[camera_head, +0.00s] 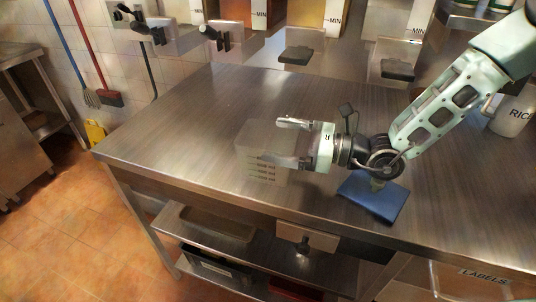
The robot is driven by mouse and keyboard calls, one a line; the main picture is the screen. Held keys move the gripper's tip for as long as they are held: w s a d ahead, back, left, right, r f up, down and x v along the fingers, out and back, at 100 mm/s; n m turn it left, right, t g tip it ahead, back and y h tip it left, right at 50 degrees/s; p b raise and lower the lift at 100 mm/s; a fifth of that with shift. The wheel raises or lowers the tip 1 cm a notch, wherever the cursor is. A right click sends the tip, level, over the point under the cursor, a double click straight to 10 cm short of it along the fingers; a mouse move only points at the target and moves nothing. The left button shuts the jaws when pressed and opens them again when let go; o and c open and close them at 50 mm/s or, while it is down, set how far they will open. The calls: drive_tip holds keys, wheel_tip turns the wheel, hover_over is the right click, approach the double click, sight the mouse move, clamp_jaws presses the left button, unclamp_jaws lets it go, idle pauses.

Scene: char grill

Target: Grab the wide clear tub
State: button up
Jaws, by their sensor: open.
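The wide clear tub (254,137) stands on the steel counter, left of the middle of the head camera view. It is see-through and boxy, with faint dark markings low on its near side. My gripper (275,142) reaches in from the right, its fingers pointing left. The fingers are spread apart and overlap the tub's right part in the picture. I cannot tell whether they straddle the tub or touch it. Part of the tub is hidden behind the near finger.
A blue flat item (374,202) lies on the steel counter (190,115) below my wrist. A white container (512,117) stands at the far right. Dispensers with dark taps (296,55) line the counter's back. The counter's left part is clear. A lower shelf holds trays (217,224).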

drive_tip(key=shift+x, duration=0.85)
drive_tip(key=shift+c, duration=0.3)
drive_tip(key=c, duration=0.9)
drive_tip(key=shift+r, duration=0.1)
